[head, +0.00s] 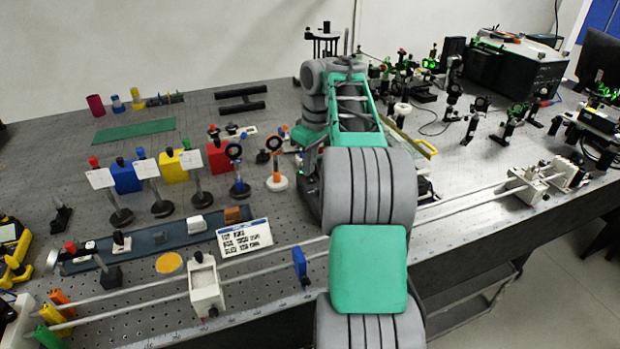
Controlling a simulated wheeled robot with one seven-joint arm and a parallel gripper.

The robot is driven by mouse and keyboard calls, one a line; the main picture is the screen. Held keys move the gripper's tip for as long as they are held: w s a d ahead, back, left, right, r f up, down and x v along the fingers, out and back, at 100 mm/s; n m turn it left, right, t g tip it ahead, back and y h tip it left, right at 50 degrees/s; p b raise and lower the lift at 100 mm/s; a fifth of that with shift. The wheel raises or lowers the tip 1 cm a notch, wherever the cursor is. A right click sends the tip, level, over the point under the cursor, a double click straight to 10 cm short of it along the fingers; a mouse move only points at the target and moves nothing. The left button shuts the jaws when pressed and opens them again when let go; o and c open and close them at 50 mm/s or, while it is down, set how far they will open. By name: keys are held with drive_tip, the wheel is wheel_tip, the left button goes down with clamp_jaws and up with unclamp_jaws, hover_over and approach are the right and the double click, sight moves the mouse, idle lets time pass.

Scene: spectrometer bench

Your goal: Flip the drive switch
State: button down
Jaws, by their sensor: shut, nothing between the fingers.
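I cannot make out a drive switch for certain. My arm reaches from the bottom of the head view up over the bench, bends near the top and comes down behind its own thick grey links. My gripper's fingers are hidden behind the arm, so I cannot see what they are near. A white block-shaped carriage (206,288) sits on the two long rails (130,295) along the front edge. A white box (14,322) is cut off at the left edge, beside the rail ends.
White cards on posts (147,169) and blue, yellow and red blocks stand left of my arm. Optics and a black box (518,68) fill the back right. A green mat (134,131) is bare.

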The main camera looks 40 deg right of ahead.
drive_tip(key=shift+f, duration=0.35)
wheel_tip(320, 180, up, 7)
drive_tip(key=p, duration=0.7)
drive_tip(key=shift+r, duration=0.15)
